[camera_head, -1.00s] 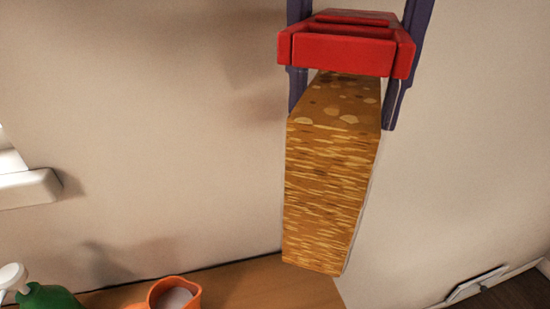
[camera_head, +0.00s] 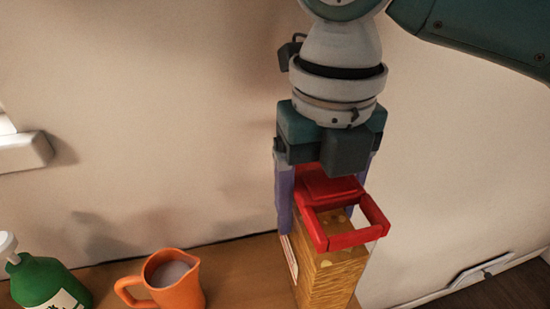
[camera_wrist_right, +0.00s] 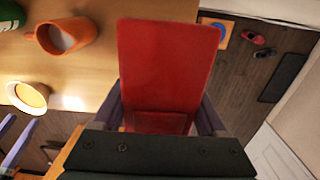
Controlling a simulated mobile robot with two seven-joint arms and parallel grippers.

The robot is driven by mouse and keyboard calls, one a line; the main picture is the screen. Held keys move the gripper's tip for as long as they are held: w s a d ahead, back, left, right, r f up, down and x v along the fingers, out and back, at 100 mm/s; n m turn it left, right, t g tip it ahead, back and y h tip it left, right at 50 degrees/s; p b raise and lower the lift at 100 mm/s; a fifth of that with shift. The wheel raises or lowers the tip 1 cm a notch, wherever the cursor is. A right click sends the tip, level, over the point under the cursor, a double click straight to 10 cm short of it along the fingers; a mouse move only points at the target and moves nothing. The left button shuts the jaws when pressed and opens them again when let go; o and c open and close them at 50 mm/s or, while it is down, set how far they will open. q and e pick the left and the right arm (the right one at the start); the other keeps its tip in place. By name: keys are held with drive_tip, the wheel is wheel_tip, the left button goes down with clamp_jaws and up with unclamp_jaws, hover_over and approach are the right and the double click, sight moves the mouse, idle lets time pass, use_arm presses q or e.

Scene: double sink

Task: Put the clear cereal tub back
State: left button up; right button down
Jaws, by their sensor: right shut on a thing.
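The clear cereal tub (camera_head: 335,275), full of golden flakes and with a red lid, is upright at the right end of the wooden counter in the head view. Its bottom is cut off, so I cannot tell whether it touches the counter. My right gripper (camera_head: 323,195) points down and is shut on the tub, one purple finger on each side near the lid. In the right wrist view the red lid (camera_wrist_right: 168,65) fills the middle between the fingers. Purple bars at that view's lower left edge may be my left gripper's fingers, cut off.
An orange jug (camera_head: 175,282) and a green bottle (camera_head: 45,280) stand on the counter (camera_head: 230,268) left of the tub. Walls rise close behind and to the right. The counter between jug and tub is clear.

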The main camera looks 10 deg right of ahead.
sight(322, 174)
drive_tip(key=shift+f, duration=2.8)
drive_tip(key=shift+f+b, duration=0.2)
drive_tip(key=shift+b, duration=0.15)
unclamp_jaws()
drive_tip(key=shift+r, duration=0.15)
wheel_tip(322, 174, up, 12)
drive_tip(key=shift+r+p, duration=0.1)
drive_tip(key=shift+p, duration=0.35)
